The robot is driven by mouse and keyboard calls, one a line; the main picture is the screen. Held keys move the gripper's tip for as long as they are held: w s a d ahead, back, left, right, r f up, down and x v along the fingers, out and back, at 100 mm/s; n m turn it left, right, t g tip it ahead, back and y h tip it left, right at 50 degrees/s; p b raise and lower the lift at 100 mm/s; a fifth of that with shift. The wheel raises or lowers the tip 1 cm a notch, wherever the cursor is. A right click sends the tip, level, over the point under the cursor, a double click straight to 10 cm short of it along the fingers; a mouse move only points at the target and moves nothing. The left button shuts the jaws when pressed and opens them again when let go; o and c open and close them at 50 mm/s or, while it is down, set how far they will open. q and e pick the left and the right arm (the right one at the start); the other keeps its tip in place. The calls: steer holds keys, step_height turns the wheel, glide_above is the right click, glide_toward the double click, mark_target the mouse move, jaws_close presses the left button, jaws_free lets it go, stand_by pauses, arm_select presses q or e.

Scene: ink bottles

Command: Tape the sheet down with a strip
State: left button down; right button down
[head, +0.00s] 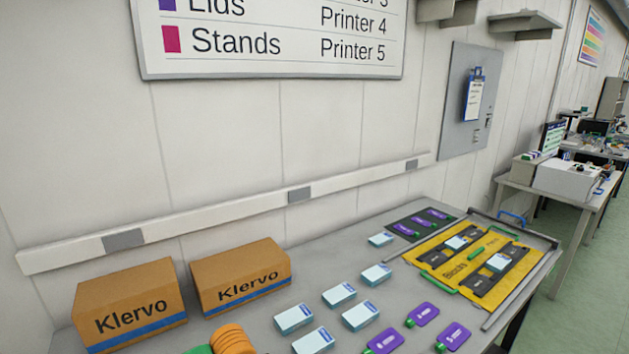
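A yellow sheet (452,275) with printed words lies on a grey tray (545,262) at the right end of the table. Two dark panels on it each bear a pale blue and white box (499,262). Green pieces (438,283) lie at its edge and middle. I cannot tell whether any of these is a strip of tape. A stack of orange rings or discs (232,339) is cut off at the bottom edge; I cannot tell what it is. Neither gripper can be made out.
Two brown Klervo cartons (240,275) stand at the left against the wall. Several pale blue boxes (338,295) and purple tags with green ends (422,314) lie across the grey table (262,325). A dark mat (404,222) with purple tags lies behind the sheet.

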arm_select(q)
steer(key=shift+w+p, duration=0.1)
steer(key=shift+p, duration=0.2)
stand_by(0.8)
step_height(320, 180, up, 7)
steer(key=p, duration=0.9)
steer(key=shift+w+f, duration=0.1)
